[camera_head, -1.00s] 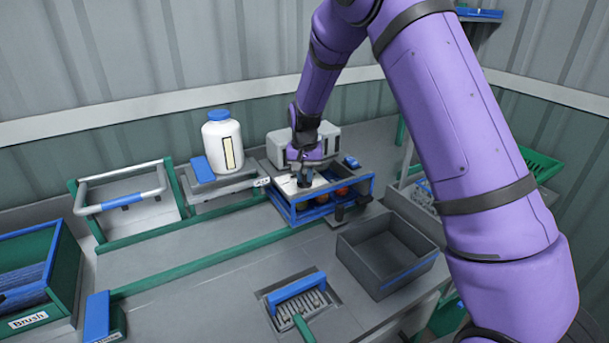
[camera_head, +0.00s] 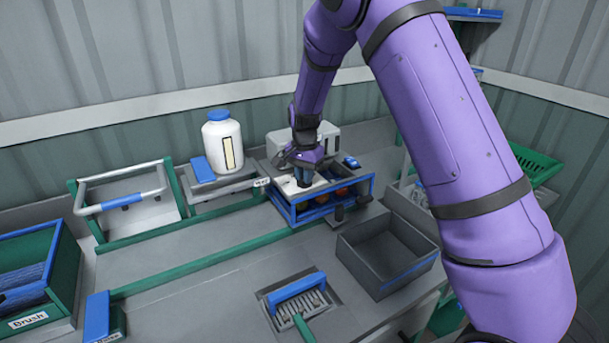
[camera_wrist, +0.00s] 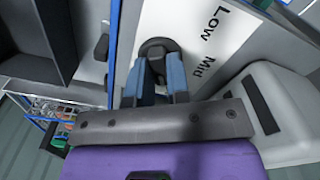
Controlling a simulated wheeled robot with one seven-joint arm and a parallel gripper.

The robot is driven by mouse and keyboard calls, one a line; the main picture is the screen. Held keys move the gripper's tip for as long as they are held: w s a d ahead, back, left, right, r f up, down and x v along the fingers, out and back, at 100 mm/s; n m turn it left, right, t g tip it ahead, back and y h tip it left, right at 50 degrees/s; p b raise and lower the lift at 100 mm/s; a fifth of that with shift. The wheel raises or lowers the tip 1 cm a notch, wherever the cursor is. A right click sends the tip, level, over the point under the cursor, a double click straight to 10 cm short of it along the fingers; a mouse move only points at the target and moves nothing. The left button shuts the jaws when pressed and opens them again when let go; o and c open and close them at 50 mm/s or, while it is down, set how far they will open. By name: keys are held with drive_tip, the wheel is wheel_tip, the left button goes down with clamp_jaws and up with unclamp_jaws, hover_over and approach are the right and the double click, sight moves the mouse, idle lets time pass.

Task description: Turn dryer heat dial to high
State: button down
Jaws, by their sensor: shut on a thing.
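The dryer (camera_head: 335,138) is a grey unit at the back of the bench, with a white panel in front of it. In the wrist view the white panel (camera_wrist: 190,30) carries the words "Low" and "Mid"; no word for high can be read. The dark round heat dial (camera_wrist: 157,46) sits on this panel. My gripper (camera_wrist: 158,72) has its two blue fingers shut on the dial, one on each side. In the head view my gripper (camera_head: 303,180) points down at the panel and hides the dial there.
A blue-framed rack (camera_head: 330,205) with red-orange fruit lies just in front of the panel. A white jar (camera_head: 223,145) stands to the left. The bench middle is clear.

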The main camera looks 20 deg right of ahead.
idle(0.3)
drive_tip(key=c, duration=1.1)
unclamp_jaws()
wheel_tip(320, 180, up, 11)
drive_tip(key=shift+f, duration=0.1)
drive_tip(key=s+d+r+n+t+y, duration=0.1)
drive_tip(key=s+d+r+n, duration=0.15)
drive_tip(key=s+r, duration=0.65)
drive_tip(key=s+d+r+n+t, duration=0.2)
drive_tip(key=s+d+r, duration=0.1)
drive_tip(key=s+r, duration=0.55)
drive_tip(key=s+n, duration=0.1)
drive_tip(key=s, duration=0.6)
drive_tip(key=s+n+t, duration=0.1)
drive_tip(key=s+n, duration=0.1)
drive_tip(key=s, duration=0.5)
drive_tip(key=s+d+f+n+t+h, duration=0.1)
drive_tip(key=s+n, duration=0.1)
drive_tip(key=s, duration=0.6)
drive_tip(key=shift+d+n, duration=0.1)
drive_tip(key=shift+n, duration=0.15)
